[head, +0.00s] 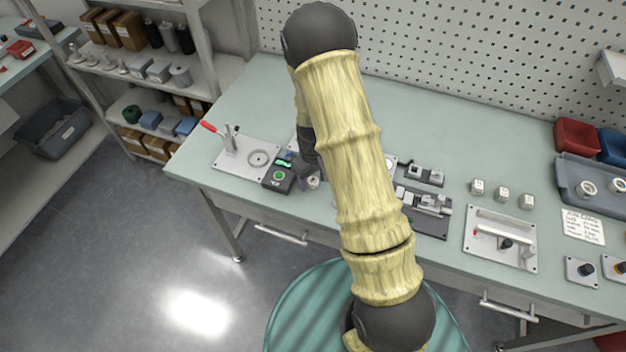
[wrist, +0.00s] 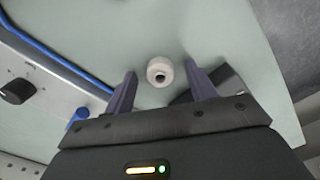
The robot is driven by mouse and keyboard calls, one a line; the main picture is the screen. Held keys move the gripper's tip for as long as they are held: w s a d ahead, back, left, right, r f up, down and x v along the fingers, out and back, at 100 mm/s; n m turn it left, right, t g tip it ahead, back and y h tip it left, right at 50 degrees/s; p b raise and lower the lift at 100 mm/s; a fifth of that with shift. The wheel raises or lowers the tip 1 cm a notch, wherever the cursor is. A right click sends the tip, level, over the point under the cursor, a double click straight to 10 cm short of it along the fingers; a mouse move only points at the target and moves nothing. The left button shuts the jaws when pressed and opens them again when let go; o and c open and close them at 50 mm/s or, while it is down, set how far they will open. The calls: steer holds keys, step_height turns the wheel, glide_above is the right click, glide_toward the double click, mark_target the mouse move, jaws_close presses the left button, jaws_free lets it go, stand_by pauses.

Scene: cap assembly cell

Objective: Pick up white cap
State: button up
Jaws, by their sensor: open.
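The white cap (wrist: 160,71) is a small, round, off-white piece with a dark hole in its middle. In the wrist view it sits on the pale green table top (wrist: 215,30), between the two finger tips of my gripper (wrist: 160,70). A gap shows on both sides of it, and the fingers are apart and not touching it. In the head view my arm hides much of the area around the gripper. A small whitish round piece (head: 313,182) shows beside the arm there; I cannot tell whether it is the same cap.
In the wrist view a plate with a black knob (wrist: 17,91) and a blue line (wrist: 60,58) lie on the left. In the head view a red-handled press (head: 228,143) and a green-button box (head: 279,175) stand left of my arm. Fixtures (head: 425,210) stand right.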

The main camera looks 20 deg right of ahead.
mark_target(313, 179)
stand_by(0.4)
steer(key=c, duration=0.8)
steer(key=shift+r, duration=0.15)
step_height(313, 179, up, 10)
steer(key=shift+f+b, duration=0.1)
steer(key=shift+b, duration=0.6)
steer(key=shift+w+f, duration=0.1)
steer(key=shift+f, duration=0.05)
